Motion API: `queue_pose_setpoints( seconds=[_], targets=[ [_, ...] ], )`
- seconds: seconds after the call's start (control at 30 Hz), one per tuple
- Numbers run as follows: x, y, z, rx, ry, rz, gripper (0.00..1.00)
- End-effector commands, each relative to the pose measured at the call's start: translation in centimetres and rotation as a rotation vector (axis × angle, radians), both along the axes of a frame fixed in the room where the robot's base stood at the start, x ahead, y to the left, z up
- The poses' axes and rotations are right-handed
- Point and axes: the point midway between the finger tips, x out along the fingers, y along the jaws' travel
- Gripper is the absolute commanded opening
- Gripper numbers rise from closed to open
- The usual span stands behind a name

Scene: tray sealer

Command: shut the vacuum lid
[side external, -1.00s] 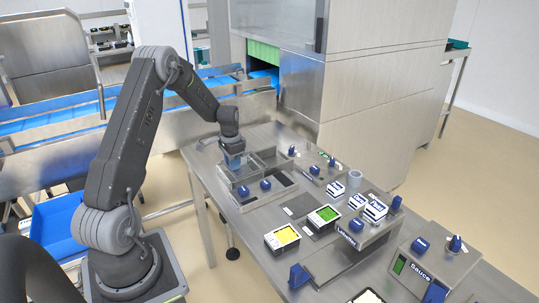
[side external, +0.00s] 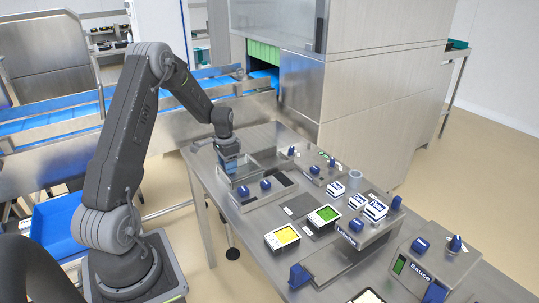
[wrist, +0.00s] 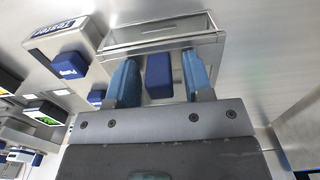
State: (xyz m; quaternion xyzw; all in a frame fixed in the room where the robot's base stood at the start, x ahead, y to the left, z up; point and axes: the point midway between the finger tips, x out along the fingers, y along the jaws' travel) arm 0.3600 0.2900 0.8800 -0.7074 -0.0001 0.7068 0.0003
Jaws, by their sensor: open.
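The vacuum chamber (side external: 236,179), a grey box, stands at the far left end of the steel table. Its clear, metal-edged lid (wrist: 185,28) shows at the top of the wrist view; I cannot tell its exact tilt. A blue block-like handle (wrist: 158,75) lies in front of the lid. My gripper (wrist: 160,66) is open, with one blue finger on each side of the handle and a visible gap to both. In the side view my gripper (side external: 228,156) points down over the chamber and hides part of the lid and the handle.
A tester (wrist: 65,37) with a blue pump button (wrist: 68,65) is at the left of the wrist view. Yellow (side external: 282,238) and green (side external: 323,215) trays and a sauce unit (side external: 435,262) stand nearer the camera. A blue conveyor (side external: 150,126) runs behind.

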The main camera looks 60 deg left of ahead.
Motion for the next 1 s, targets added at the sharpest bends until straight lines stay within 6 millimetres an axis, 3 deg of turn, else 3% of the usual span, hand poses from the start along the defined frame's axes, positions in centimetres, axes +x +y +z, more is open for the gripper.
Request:
queue_pose_setpoints(
  seconds=[0.17,0.8,1.0],
  targets=[
    [0.0,0.0,0.5,0.001,0.0,0.0,0.47],
    [0.0,0.0,6.5,0.001,-0.001,0.0,0.47],
    [0.0,0.0,7.0,0.0,0.001,0.0,0.47]
  ],
)
